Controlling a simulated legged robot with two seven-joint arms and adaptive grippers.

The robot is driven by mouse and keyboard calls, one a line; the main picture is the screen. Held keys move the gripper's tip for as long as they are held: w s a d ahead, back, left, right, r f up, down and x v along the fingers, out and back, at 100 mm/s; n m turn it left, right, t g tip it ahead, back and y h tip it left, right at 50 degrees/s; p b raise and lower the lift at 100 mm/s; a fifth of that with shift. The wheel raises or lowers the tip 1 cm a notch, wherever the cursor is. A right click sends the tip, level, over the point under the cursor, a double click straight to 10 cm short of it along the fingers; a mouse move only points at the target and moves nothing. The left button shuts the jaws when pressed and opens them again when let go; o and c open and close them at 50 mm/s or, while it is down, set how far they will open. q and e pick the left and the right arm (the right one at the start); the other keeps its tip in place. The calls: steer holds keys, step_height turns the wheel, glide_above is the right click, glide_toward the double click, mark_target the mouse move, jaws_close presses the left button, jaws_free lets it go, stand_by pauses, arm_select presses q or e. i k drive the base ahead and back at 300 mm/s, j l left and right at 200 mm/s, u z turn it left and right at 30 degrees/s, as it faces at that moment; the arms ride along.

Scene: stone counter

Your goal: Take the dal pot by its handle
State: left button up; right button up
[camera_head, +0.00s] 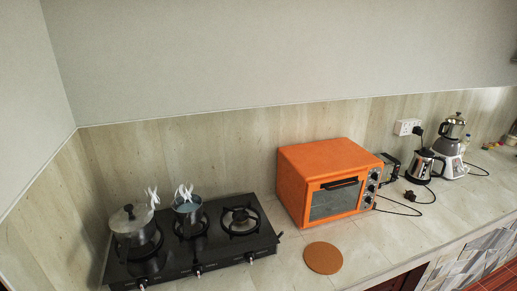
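Two pots stand on the black gas stove at the left. One is a silver pot (136,237) with a lid and dark knob, on the left burner. The other is a smaller blue-grey pot (187,208) on the middle burner. I cannot tell which one is the dal pot. A small white shape shows at the right of the silver pot (152,198) and another at the top of the blue-grey pot (184,192); they are too small to identify. No pot handle shows clearly. Neither of my grippers is in view.
The black stove (215,249) has an empty right burner (240,219). An orange oven (325,160) stands right of it, with a round brown mat (323,258) in front. A kettle (419,167), a mixer (449,155) and loose cords are farther right. A wall closes the left side.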

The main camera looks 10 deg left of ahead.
mark_target(137, 238)
steer(key=u, duration=1.55)
